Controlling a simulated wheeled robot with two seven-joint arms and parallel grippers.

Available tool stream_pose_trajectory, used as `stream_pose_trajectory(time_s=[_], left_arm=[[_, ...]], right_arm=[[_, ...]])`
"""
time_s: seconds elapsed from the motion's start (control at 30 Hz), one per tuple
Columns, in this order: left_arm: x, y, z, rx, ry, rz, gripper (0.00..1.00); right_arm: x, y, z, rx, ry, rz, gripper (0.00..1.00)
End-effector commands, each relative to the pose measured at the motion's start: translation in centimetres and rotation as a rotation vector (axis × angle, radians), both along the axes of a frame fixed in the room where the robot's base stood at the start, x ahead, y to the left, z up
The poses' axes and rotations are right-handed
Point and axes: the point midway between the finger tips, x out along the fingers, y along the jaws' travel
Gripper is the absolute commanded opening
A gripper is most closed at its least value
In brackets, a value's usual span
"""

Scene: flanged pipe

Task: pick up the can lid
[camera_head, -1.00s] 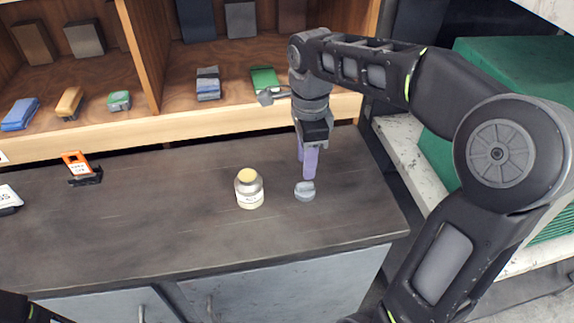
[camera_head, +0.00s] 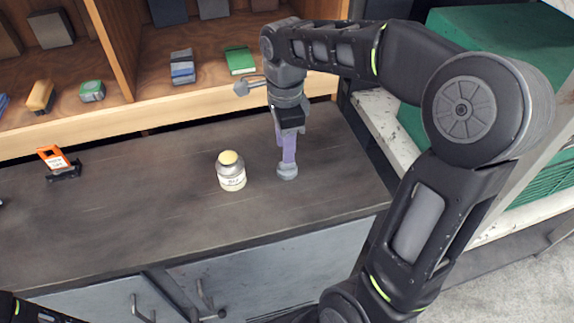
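The can lid, as far as I can tell, is the small grey round piece (camera_head: 287,172) on the dark worktop, right of the jar. My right gripper (camera_head: 287,158) points down over it, its purple fingers reaching the lid's top edge. One finger largely overlaps the other from this angle, so I cannot tell whether they are open or closed on the lid. The lid appears to rest on the worktop. My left gripper is not clearly in view; only a dark arm part shows at the bottom left corner.
A glass jar with a yellow top (camera_head: 231,171) stands close left of the lid. An orange and black tool (camera_head: 59,162) lies farther left on the worktop (camera_head: 150,215). A wooden shelf (camera_head: 200,101) with several small items runs behind. The worktop's middle left is clear.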

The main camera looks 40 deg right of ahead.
Motion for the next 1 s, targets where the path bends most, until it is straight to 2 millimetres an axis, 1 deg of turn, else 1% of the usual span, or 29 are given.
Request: stream_pose_trajectory(time_s=[0.07, 0.17, 0.33, 0.43, 0.53, 1.0], left_arm=[[0.0, 0.0, 0.2, 0.0, 0.0, 0.0, 0.36], [-0.1, 0.0, 0.6, 0.001, 0.001, 0.001, 0.36], [-0.1, 0.1, 1.2, 0.003, 0.004, 0.002, 0.36], [-0.2, 0.1, 1.3, 0.003, 0.005, 0.001, 0.36], [-0.2, 0.1, 1.3, 0.004, 0.006, 0.001, 0.36], [-0.2, 0.1, 1.3, 0.003, 0.005, 0.001, 0.36]], right_arm=[[0.0, -0.1, -0.3, 0.001, 0.002, 0.0, 0.37], [-0.1, -0.2, -1.2, 0.0, 0.004, 0.0, 0.37], [-0.1, -0.4, -3.8, 0.002, 0.005, 0.001, 0.37], [-0.1, -0.4, -4.8, 0.001, 0.002, 0.001, 0.37], [-0.1, -0.4, -5.2, 0.0, 0.0, 0.001, 0.37], [-0.1, -0.4, -5.1, 0.0, 0.0, 0.001, 0.37]])
